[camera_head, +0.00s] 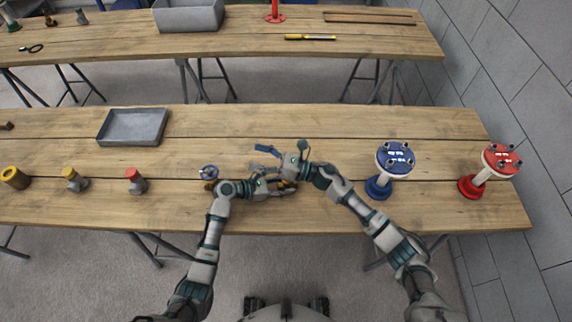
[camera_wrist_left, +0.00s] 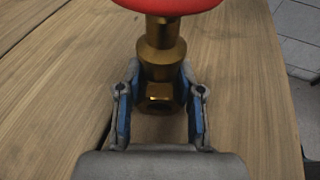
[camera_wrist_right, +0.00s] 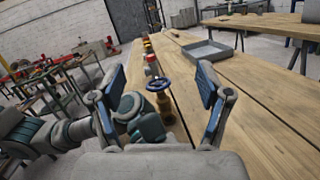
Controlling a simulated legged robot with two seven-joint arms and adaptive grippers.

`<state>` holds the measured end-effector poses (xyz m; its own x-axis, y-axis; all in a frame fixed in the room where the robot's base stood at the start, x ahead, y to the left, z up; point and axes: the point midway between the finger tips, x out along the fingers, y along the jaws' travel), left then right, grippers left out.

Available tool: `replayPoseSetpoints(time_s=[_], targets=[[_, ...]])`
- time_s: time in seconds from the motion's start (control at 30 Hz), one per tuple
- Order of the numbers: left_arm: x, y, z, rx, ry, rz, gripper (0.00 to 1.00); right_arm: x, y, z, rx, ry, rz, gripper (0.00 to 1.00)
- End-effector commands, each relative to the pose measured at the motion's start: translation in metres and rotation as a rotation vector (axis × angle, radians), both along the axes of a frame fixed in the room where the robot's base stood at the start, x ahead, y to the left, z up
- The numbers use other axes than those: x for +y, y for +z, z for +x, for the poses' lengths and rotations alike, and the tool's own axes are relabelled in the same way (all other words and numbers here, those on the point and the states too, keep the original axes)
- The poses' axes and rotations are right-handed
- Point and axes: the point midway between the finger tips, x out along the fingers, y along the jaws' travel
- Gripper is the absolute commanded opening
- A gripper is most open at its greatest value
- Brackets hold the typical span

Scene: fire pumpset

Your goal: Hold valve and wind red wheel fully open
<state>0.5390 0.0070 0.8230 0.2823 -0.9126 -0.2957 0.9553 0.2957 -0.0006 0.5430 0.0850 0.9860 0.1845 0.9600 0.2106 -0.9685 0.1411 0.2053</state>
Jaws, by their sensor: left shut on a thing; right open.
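A brass valve (camera_wrist_left: 160,60) with a red wheel (camera_wrist_left: 170,4) stands upright on the near table, seen in the left wrist view. My left gripper (camera_wrist_left: 158,98) is shut on its brass body, below the wheel. In the head view, my left gripper (camera_head: 287,187) is low at the table, and the red wheel is hidden behind my right wrist. My right gripper (camera_head: 261,158) is open and empty above the table, just left of the held valve, with its fingers pointing left. In the right wrist view, nothing is between its fingers (camera_wrist_right: 159,85).
A blue-wheeled brass valve (camera_head: 209,171) stands left of my grippers. Red-topped (camera_head: 136,180) and yellow-topped (camera_head: 74,180) fittings stand further left, with a grey tray (camera_head: 133,127) behind. Blue (camera_head: 379,188) and red (camera_head: 472,187) flanged pieces stand at the right.

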Motion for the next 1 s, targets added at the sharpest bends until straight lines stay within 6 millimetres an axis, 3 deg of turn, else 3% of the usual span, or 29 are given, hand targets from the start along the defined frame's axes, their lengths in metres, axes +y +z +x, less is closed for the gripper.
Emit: replayPoseSetpoints(time_s=[0.17,0.43,0.6,0.73,0.87,1.0], targets=[[0.001,-0.001,0.0,0.001,0.001,0.002,0.11,-0.019,-0.006,-0.009,0.175,-0.274,0.085,0.77],[0.001,-0.001,0.001,0.002,0.0,0.002,0.11,-0.083,-0.025,-0.043,0.447,-0.699,0.165,0.77],[0.0,-0.001,0.001,0.002,0.001,0.001,0.11,-0.102,-0.063,-0.074,0.254,-0.998,-0.067,0.77],[0.0,-0.001,0.001,0.003,0.0,0.001,0.11,-0.106,-0.076,-0.088,0.095,-1.112,-0.222,0.77],[0.0,-0.001,0.001,0.003,0.0,0.001,0.11,-0.108,-0.08,-0.091,0.021,-1.161,-0.294,0.77],[0.0,-0.001,0.001,0.003,0.0,0.001,0.11,-0.105,-0.08,-0.078,0.005,-1.17,-0.307,0.77]])
